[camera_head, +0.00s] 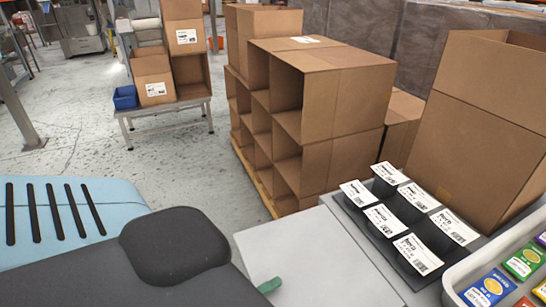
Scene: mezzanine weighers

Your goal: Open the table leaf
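The table leaf (310,265) is a plain light grey panel at the bottom centre. Its right edge runs along the darker grey table (408,285), with a seam between them. It looks about level with the table top, but I cannot tell its exact tilt. A green fingertip of my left gripper (270,285) shows at the leaf's left part. The rest of that gripper is hidden behind the dark grey part of my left arm. I cannot tell whether the fingertip touches the leaf, or how far apart the fingers are. My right gripper is not in view.
A black rack (362,222) with several white-labelled pockets stands on the table beside the leaf. A tray (455,284) of coloured packets is at the right edge. A large open carton (480,140) stands behind. Stacked cardboard cubbies (335,105) stand beyond the leaf.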

